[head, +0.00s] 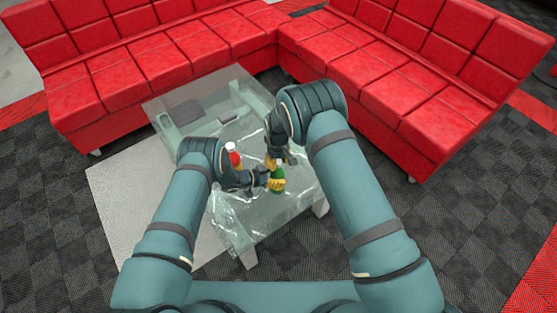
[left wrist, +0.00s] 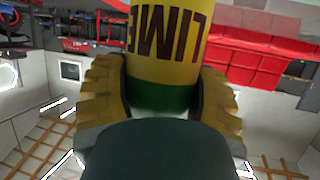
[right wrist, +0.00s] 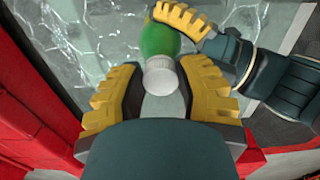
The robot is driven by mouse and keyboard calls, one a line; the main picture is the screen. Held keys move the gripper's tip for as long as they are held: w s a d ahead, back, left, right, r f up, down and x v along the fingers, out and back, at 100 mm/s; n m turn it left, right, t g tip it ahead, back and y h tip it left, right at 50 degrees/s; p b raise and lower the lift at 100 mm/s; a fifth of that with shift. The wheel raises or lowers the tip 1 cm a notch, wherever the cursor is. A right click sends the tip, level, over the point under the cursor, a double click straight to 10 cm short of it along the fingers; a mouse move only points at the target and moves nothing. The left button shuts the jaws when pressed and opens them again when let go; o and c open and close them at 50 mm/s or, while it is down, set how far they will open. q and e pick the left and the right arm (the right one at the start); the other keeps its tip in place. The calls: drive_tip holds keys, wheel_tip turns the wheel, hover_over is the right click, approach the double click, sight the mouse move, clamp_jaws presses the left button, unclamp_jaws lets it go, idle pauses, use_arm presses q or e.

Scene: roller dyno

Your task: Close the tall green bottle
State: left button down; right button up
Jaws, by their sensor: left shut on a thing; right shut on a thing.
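The tall green bottle (head: 279,184) stands over the glass table in the head view. In the left wrist view its yellow LIME label (left wrist: 165,35) shows upside down, with green below. My left gripper (left wrist: 165,95) is shut around the bottle's side. In the right wrist view the green bottle (right wrist: 158,40) is seen from above, with a white cap (right wrist: 160,79) at its top end. My right gripper (right wrist: 160,92) is shut on the cap from above. I cannot tell whether the cap is seated on the neck or just held against it.
A red bottle (head: 234,157) with a white top stands on the glass table (head: 235,222), left of my grippers. A dark flat item (head: 184,112) lies at the table's far left. Red sofas (head: 165,55) line the back and right.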

drive_tip(key=m, duration=0.6)
drive_tip(key=shift+a, duration=0.15)
drive_tip(key=m, duration=0.8)
drive_tip(key=shift+a, duration=0.15)
drive_tip(key=m, duration=0.8)
drive_tip(key=shift+w+a, duration=0.1)
drive_tip(key=m, duration=0.4)
drive_tip(key=shift+w, duration=0.1)
drive_tip(key=m, duration=0.9)
drive_tip(key=shift+w, duration=0.15)
drive_tip(key=o, duration=0.7)
